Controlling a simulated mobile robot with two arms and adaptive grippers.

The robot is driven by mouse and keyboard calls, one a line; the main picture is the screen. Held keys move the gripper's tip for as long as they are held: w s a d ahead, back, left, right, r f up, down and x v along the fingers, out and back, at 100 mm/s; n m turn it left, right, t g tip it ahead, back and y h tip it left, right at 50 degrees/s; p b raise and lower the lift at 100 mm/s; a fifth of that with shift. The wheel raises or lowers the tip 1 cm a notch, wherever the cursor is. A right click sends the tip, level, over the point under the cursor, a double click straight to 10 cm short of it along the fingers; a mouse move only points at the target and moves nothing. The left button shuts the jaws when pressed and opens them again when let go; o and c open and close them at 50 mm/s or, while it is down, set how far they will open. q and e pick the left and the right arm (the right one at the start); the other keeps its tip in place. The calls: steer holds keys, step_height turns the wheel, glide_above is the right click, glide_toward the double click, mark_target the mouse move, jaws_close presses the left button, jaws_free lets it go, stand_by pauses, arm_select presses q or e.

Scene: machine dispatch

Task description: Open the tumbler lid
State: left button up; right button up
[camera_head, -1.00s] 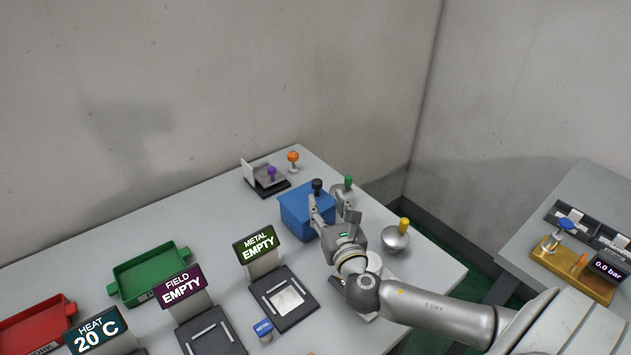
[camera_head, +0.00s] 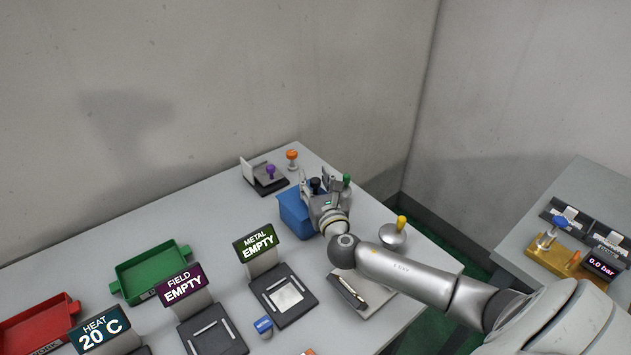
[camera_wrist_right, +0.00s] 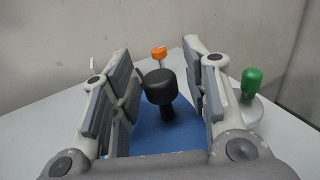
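The tumbler appears to be the blue box (camera_head: 293,217) near the back of the table, with a black knob (camera_head: 315,185) on its top. In the right wrist view the black knob (camera_wrist_right: 161,88) stands up from the blue top (camera_wrist_right: 165,136). My right gripper (camera_head: 322,182) is over the blue box and hides part of it. In the wrist view its open fingers (camera_wrist_right: 158,84) are on either side of the knob, with gaps showing between them and the knob. The lid looks closed, though its edge is hard to see. My left gripper is not in view.
A green-knobbed grey dome (camera_wrist_right: 250,95) stands close to the right of the fingers. A yellow-knobbed grey bowl (camera_head: 392,236) is farther right. A black fixture with a purple knob (camera_head: 270,171) and an orange knob (camera_head: 292,155) stand behind. Displays and trays fill the left.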

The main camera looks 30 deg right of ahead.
jaws_close()
